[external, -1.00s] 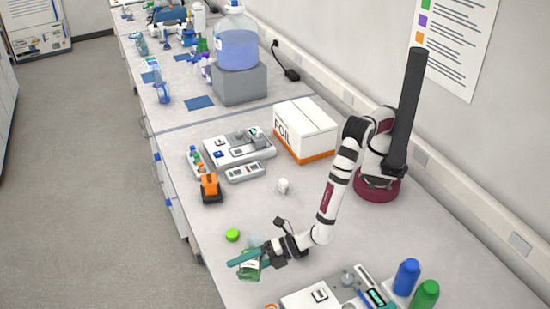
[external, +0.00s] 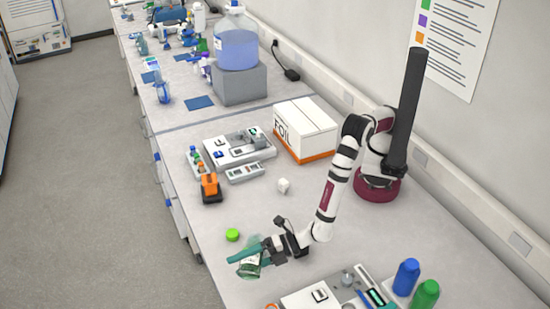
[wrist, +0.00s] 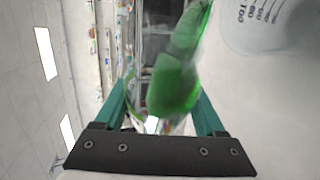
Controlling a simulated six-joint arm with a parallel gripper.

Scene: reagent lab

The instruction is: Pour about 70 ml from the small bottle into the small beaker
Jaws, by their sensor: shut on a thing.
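My gripper (external: 249,253), with teal fingers, is shut on the small bottle (external: 250,267) near the front edge of the bench. The bottle is clear with a pale label and green liquid, and it looks tilted. In the wrist view the bottle (wrist: 172,88) lies between the two fingers (wrist: 160,108), with its green liquid slanted towards the upper right. The small beaker (wrist: 268,28) is clear with printed graduations and shows at the upper right of the wrist view. In the external view I cannot make the beaker out clearly behind the gripper and bottle. I cannot tell whether liquid is flowing.
A bright green cap (external: 232,235) lies on the bench beside the bottle. A grey instrument (external: 325,294) and blue (external: 406,277) and green (external: 426,295) bottles stand at the right front. An orange-black item (external: 210,188) and a foil box (external: 305,130) are farther back.

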